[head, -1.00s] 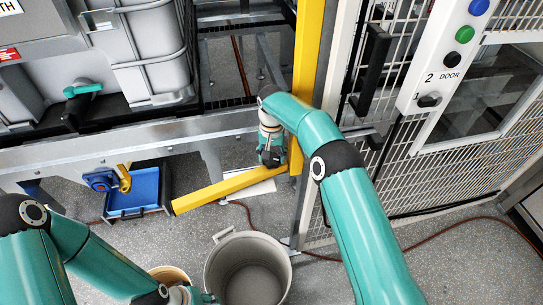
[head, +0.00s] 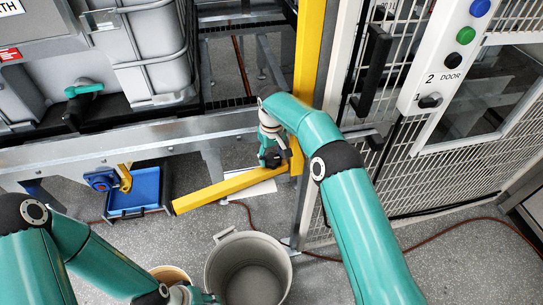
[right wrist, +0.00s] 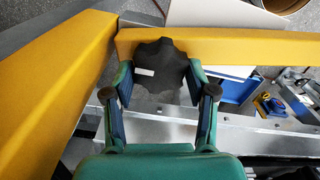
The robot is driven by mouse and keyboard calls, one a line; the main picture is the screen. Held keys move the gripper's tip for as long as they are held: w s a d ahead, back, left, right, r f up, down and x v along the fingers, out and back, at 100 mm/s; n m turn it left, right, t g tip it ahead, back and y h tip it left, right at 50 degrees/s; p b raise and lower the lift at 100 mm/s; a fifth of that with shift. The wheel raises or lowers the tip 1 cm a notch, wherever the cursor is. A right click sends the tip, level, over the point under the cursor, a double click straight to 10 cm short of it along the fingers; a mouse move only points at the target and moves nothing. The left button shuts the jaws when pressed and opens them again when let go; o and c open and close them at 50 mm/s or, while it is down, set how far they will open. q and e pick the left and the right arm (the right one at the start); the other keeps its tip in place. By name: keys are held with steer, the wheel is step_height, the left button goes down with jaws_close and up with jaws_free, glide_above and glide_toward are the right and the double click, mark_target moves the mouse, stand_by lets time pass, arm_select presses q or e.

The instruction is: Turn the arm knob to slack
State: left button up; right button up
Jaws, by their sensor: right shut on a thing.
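The arm knob (right wrist: 158,62) is a black lobed knob with a white mark on its left part. In the right wrist view it sits against the yellow arm (right wrist: 235,45), near the corner with the yellow post (right wrist: 50,75). My right gripper (right wrist: 160,80) has its fingers on either side of the knob and is shut on it. In the head view my right gripper (head: 271,158) points down at the post end of the yellow arm (head: 225,189) and hides the knob. My left gripper (head: 204,298) shows only in part at the bottom edge; its fingers are out of view.
A blue tray (head: 135,192) and a blue-and-yellow fitting (head: 105,180) are left of the yellow arm. A grey bin (head: 225,262) stands on the floor below. The mesh guard (head: 440,165) and door button panel (head: 442,75) are on the right.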

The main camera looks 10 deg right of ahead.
mark_target(271, 158)
steer(key=shift+r, duration=0.1)
steer(key=o, duration=1.2)
steer(key=shift+c, duration=0.2)
step_height(271, 158, up, 12)
steer(key=shift+f, duration=0.2)
stand_by(0.4)
